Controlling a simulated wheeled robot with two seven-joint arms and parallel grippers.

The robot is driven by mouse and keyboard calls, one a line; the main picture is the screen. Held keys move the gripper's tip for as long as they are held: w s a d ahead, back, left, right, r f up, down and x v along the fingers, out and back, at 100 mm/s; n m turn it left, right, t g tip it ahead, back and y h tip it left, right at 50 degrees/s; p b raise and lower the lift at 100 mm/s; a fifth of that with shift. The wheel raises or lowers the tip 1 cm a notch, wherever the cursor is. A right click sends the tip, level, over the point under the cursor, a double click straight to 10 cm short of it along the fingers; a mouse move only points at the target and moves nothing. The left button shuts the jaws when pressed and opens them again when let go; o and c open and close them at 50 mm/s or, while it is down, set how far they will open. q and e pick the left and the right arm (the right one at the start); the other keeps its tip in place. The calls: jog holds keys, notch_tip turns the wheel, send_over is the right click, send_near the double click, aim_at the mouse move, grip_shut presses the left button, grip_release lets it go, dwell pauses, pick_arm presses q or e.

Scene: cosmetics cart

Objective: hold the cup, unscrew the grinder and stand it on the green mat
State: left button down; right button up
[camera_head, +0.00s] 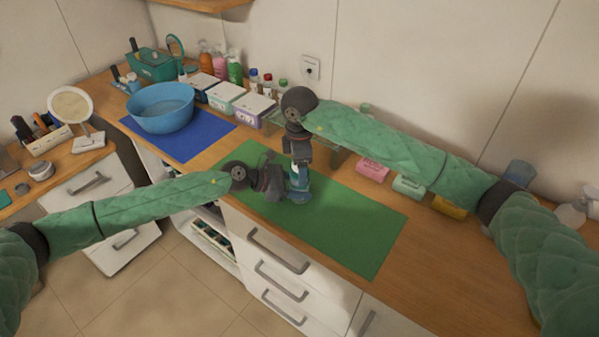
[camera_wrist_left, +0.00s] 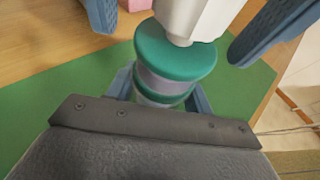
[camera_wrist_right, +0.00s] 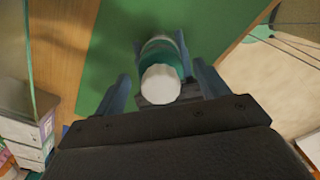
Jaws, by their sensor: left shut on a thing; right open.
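The grinder (camera_wrist_left: 190,22) shows in the left wrist view as a pale upright top above a wide teal disc. In the right wrist view its white rounded end (camera_wrist_right: 160,86) points up at the camera. The cup (camera_wrist_left: 165,82), a greyish band with teal edges, is directly under it; I cannot see the joint between them clearly. My left gripper (camera_head: 284,187) is shut on the cup from the side, over the green mat (camera_head: 360,228). My right gripper (camera_wrist_right: 163,82) is open above, its fingers apart on either side of the white end and not touching it.
A blue bowl (camera_head: 162,108) stands on a blue mat (camera_head: 205,140) at the left. White boxes (camera_head: 254,105) and several bottles line the wall. Pink (camera_head: 372,170) and green (camera_head: 408,186) blocks sit behind the green mat. The mat's right part is clear.

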pick_arm(q)
jog(key=c, duration=0.5)
grip_release()
